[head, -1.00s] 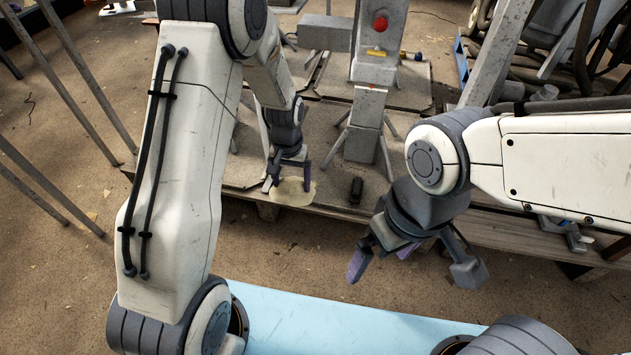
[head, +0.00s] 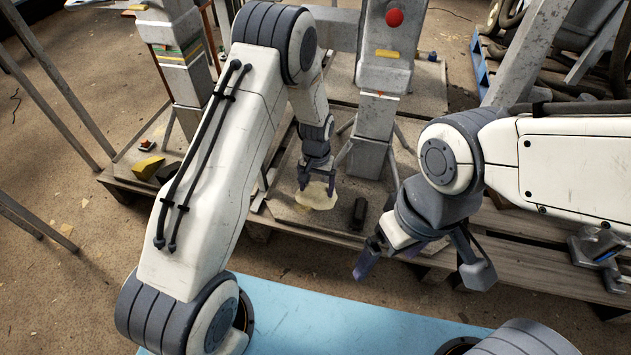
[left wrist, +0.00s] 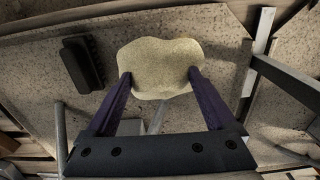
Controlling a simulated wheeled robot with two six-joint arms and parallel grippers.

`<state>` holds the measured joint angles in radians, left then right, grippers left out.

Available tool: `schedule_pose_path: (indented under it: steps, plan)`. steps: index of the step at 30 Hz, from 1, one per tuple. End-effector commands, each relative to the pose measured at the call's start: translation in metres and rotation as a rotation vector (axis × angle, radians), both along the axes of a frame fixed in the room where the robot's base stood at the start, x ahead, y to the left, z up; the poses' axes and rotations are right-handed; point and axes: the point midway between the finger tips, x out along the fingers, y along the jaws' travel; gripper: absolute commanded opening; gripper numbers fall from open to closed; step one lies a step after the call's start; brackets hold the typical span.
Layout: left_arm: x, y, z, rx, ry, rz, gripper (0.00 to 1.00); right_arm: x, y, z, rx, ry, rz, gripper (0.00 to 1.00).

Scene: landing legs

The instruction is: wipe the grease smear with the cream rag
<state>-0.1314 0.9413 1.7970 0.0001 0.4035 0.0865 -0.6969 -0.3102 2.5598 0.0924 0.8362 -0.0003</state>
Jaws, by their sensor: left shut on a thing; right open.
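The cream rag (head: 317,198) is a pale, flat, rounded cloth over the near part of the wooden deck. My left gripper (head: 317,187) is shut on it; in the left wrist view the rag (left wrist: 160,62) spans both purple fingertips (left wrist: 160,77). I cannot tell whether the rag touches the deck. The grease smear cannot be made out in either view; the rag may hide it. My right gripper (head: 420,268) is open and empty, in front of the deck's near edge.
A dark brush-like block (head: 360,212) lies right of the rag, also in the left wrist view (left wrist: 82,62). A grey landing leg (head: 372,130) with thin struts stands behind. A yellow wedge (head: 147,167) lies at left. Metal poles lean at far left.

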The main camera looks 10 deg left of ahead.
Motion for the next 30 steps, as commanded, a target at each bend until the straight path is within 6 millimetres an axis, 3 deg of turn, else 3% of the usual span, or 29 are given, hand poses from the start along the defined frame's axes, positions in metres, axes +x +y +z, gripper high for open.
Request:
schedule_pose_path:
  steps: [10,19,30]
  plan:
    - [-0.006,0.010,0.004,0.000,0.002,0.015,0.36,0.000,0.000,0.013,0.000,0.000,0.000,1.00]
    - [-0.005,0.009,-0.047,0.000,0.001,0.013,0.36,0.000,0.000,-0.017,-0.001,0.001,0.000,1.00]
    - [-0.004,0.007,-0.044,0.000,0.000,0.011,0.36,0.000,0.000,-0.014,0.000,0.000,0.000,1.00]
